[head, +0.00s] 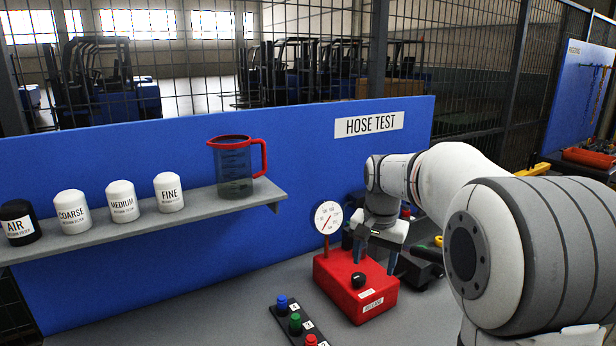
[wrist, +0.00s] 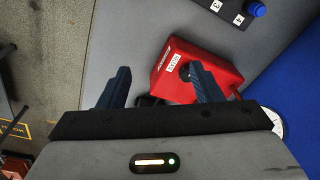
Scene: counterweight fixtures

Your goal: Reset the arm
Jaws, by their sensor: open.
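My gripper (head: 375,257) hangs from my arm, pointing down over the back right part of a red box (head: 345,300) marked RELEASE. The box has a black knob on top and a round dial gauge (head: 328,217) at its back left. In the wrist view my gripper (wrist: 162,88) has its two dark blue fingers spread wide with nothing held between them. The red box (wrist: 178,62) shows beyond the fingertips, partly covered by the right finger. I cannot tell whether the fingers touch the box.
A strip with blue, green and red knobs (head: 295,322) lies left of the box. A grey shelf (head: 90,236) holds several labelled cylinders and a red-handled jug (head: 235,165). A blue panel (head: 300,190) stands behind. Black items (head: 420,268) lie right of the box.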

